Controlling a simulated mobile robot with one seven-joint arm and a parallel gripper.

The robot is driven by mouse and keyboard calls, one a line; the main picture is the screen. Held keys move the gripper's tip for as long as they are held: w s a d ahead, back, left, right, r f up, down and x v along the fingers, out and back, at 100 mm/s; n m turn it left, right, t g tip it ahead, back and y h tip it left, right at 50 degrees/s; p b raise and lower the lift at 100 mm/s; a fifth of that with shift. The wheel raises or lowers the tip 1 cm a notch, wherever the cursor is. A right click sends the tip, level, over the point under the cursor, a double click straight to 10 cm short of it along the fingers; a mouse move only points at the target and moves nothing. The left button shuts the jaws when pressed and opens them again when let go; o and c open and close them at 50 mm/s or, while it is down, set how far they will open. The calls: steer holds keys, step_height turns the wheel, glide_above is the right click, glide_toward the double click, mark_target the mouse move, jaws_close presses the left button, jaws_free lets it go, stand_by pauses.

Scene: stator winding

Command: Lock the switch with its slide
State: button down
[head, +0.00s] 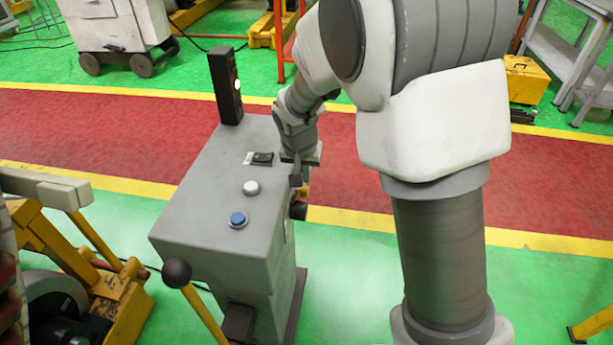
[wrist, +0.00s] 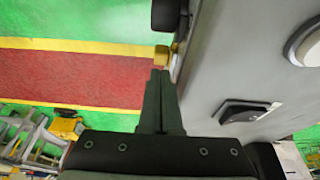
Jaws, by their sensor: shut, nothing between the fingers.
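The black switch (head: 263,158) sits on top of the grey cabinet (head: 205,185), with a pale strip at its left end. The switch also shows in the wrist view (wrist: 240,112), with a pale piece at one end. I cannot tell whether this pale piece is the slide. My gripper (head: 296,178) is at the cabinet's right edge, beside the switch and apart from it. In the wrist view my gripper (wrist: 160,74) has its fingers together and empty. The fingertips are close to a small yellow part (wrist: 162,53) on the cabinet's side; contact is unclear.
A white button (head: 251,187) and a blue button (head: 238,220) are on the cabinet top. A black upright box (head: 225,85) stands at its far end. A black knob (head: 298,210) sticks out of the right side. A ball-ended lever (head: 177,273) rises in front.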

steer(key=d+p+v, duration=0.1)
steer(key=p+v, duration=0.1)
steer(key=v, duration=1.1)
steer(key=shift+w+a, duration=0.3)
steer(key=shift+r, duration=0.15)
steer(key=s+d+r+n+t+p, duration=0.1)
steer(key=s+d+r+p, duration=0.4)
steer(key=s+d+r, duration=0.2)
steer(key=s+d+r+n+p, duration=0.1)
steer(key=s+d+r+p, duration=0.5)
steer(key=s+r, duration=0.6)
steer(key=s+d, duration=0.1)
steer(key=s, duration=0.1)
steer(key=shift+s+r+t+y+p, duration=0.25)
steer(key=shift+s+t+y+p, duration=0.05)
steer(key=shift+s+t+y, duration=0.1)
steer(key=shift+a, duration=0.2)
